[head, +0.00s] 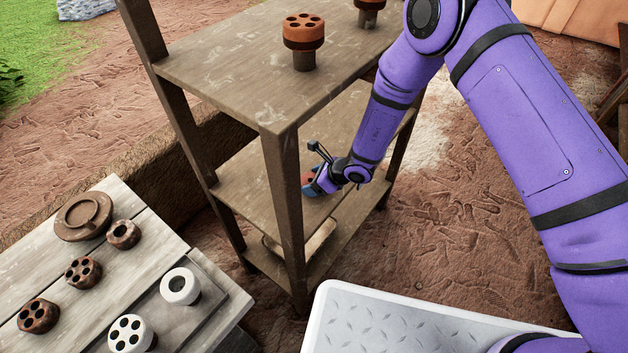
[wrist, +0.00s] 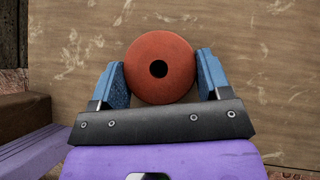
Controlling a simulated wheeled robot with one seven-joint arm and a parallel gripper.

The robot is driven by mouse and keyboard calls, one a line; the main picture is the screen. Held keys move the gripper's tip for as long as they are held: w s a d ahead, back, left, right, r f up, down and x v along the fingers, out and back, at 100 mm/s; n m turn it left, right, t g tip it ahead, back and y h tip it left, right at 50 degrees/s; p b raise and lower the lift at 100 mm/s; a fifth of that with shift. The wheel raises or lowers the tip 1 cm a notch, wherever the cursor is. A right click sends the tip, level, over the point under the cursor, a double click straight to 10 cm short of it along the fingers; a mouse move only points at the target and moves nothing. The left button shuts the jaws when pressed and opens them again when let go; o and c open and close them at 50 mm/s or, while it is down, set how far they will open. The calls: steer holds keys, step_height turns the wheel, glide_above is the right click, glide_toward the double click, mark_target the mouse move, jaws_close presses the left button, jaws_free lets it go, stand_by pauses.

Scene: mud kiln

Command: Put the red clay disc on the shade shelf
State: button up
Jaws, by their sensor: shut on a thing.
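The red clay disc (wrist: 160,42) is round with one dark hole in its middle. My gripper (wrist: 162,72) is shut on it, one blue finger on each side. In the head view, my gripper (head: 312,182) is inside the wooden rack, over its middle shelf (head: 243,180), under the top board. Only a small part of the disc (head: 308,172) shows there, behind a rack post and my gripper. The board lies behind the disc in the wrist view; I cannot tell whether the disc touches it.
The rack's top board (head: 215,75) bears a reddish piece with several holes (head: 303,32) on a short stand, and another behind. A front post (head: 283,215) stands close to my gripper. A plank table (head: 150,215) at left holds several brown and white pieces.

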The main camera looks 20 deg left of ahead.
steer(key=o, duration=1.1)
steer(key=shift+f, duration=0.1)
steer(key=shift+d+r, duration=0.2)
steer(key=shift+r, duration=0.15)
steer(key=v, duration=1.1)
steer(key=shift+s+d+r, duration=0.1)
steer(key=shift+r, duration=0.05)
